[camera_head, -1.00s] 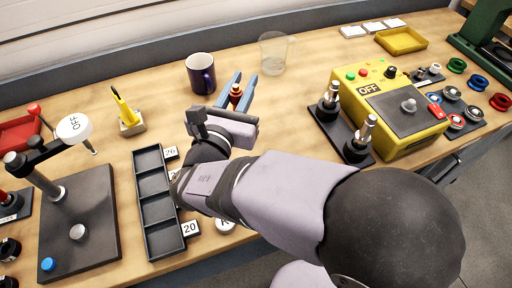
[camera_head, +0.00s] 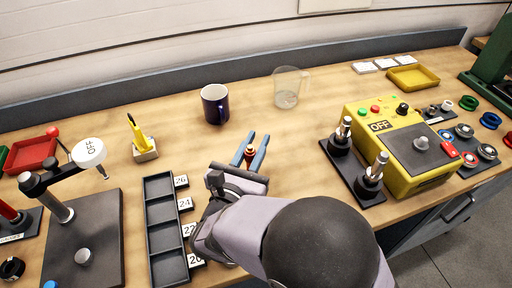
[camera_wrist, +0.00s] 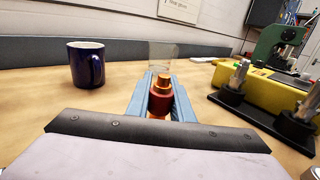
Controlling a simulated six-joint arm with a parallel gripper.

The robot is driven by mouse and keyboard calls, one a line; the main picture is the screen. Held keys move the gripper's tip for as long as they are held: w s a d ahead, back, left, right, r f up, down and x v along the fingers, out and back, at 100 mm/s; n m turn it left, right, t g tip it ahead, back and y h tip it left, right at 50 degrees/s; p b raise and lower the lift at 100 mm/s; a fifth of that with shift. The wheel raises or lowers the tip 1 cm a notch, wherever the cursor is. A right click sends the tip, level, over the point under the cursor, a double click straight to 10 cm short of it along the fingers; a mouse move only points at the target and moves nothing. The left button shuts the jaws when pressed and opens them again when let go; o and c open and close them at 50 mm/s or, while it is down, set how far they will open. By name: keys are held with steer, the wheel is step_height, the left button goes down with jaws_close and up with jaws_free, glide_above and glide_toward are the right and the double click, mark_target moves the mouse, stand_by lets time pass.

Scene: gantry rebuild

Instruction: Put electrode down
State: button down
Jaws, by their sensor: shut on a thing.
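My gripper (camera_head: 250,152) has blue fingers and is shut on the electrode (camera_head: 250,151), a small red and brass-coloured piece. In the wrist view the electrode (camera_wrist: 161,97) sits upright between the two fingers, its brass top above them. The gripper is low over the middle of the bench, in front of the dark blue mug (camera_head: 215,104) and the clear beaker (camera_head: 288,88). I cannot tell whether the electrode touches the bench.
A dark tray (camera_head: 160,227) with compartments and number labels lies left of my gripper. A black holder (camera_head: 351,178) with two metal posts and a yellow control box (camera_head: 402,172) stand to the right. Bare bench lies around the fingers.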

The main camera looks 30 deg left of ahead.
mark_target(248, 163)
steer(key=shift+f, duration=0.9)
steer(key=shift+f, duration=0.15)
steer(key=c, duration=1.6)
jaws_free()
steer(key=shift+o, duration=0.2)
steer(key=s, duration=0.3)
steer(key=s+b, duration=0.1)
steer(key=s, duration=0.3)
steer(key=s+d, duration=0.1)
steer(key=s, duration=0.2)
steer(key=shift+s, duration=0.3)
steer(key=shift+o, duration=0.5)
steer(key=shift+s+d+b, duration=0.2)
steer(key=shift+s+b, duration=0.1)
steer(key=shift+s, duration=0.35)
